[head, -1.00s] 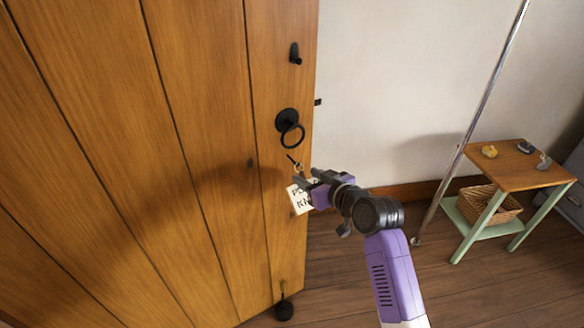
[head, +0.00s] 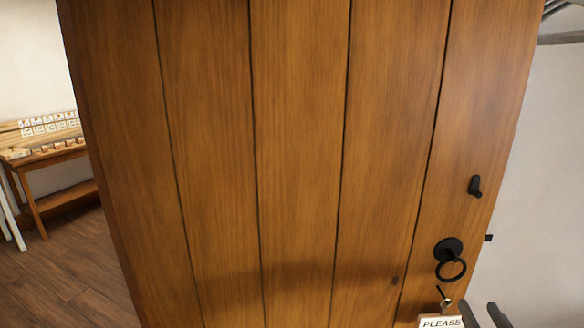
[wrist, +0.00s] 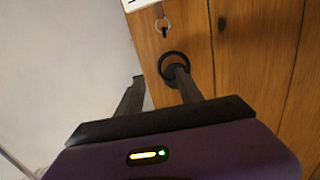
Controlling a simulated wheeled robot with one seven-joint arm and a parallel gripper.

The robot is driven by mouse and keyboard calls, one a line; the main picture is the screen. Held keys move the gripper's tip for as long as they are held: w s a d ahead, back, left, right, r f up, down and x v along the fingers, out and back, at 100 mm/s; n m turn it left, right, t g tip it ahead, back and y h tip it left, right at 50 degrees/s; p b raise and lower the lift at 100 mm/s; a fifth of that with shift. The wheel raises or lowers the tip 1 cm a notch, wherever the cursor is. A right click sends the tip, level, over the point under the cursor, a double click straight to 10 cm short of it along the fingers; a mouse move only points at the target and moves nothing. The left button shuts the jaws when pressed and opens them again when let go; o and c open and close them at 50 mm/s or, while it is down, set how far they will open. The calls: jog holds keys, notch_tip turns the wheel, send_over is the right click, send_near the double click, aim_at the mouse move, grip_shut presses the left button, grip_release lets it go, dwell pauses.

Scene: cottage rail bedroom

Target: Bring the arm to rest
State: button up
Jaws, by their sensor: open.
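My gripper (head: 483,314) shows only as two dark fingertips at the bottom right of the head view. In the wrist view my gripper (wrist: 158,75) is open, its fingers apart with nothing held between them. The plank door (head: 300,150) fills most of the head view. Its black ring handle (head: 450,264) is above and left of the fingertips. In the wrist view one finger overlaps the ring handle (wrist: 168,57); I cannot tell whether they touch. The rest of my arm is out of the head view.
A white sign reading "PLEASE" (head: 440,322) hangs below the handle, near the fingertips, with a small key ring (head: 445,303) above it. A black hook (head: 474,187) sticks out higher up. A wooden table (head: 45,155) stands at far left, with bare floor (head: 60,285) before it.

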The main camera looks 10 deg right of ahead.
jog(key=s+a+f+n+y, duration=0.1)
jog(key=s+a+f+y, duration=0.1)
jog(key=s+a, duration=0.6)
jog(key=s+a+f+n+g+y, duration=0.1)
jog(key=s+a+n+y, duration=0.1)
jog(key=s+a, duration=0.6)
jog(key=s+a+f+n+y, duration=0.1)
jog(key=s+a, duration=0.7)
jog(key=s, duration=0.9)
jog(key=shift+s+a+f+y, duration=0.2)
jog(key=shift+s+f+y, duration=0.1)
jog(key=shift+f+y, duration=0.45)
jog(key=shift+f, duration=0.15)
